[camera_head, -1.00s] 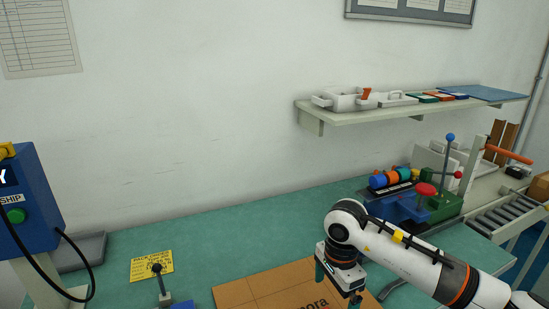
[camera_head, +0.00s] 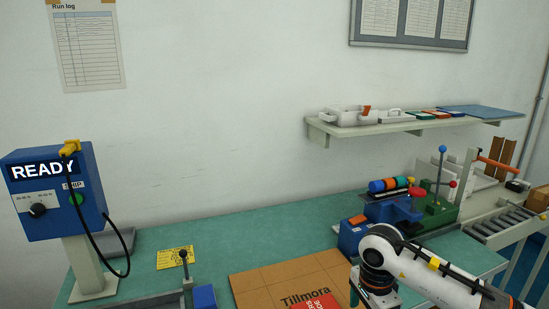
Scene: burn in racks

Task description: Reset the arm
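My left arm and gripper are not in view.
A blue control box (camera_head: 52,215) reading "READY" stands at left on a post. A lever fixture (camera_head: 185,268) stands at front left. A blue and green machine (camera_head: 400,208) stands behind my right arm, near a roller conveyor (camera_head: 505,226). A shelf (camera_head: 420,125) hangs above.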

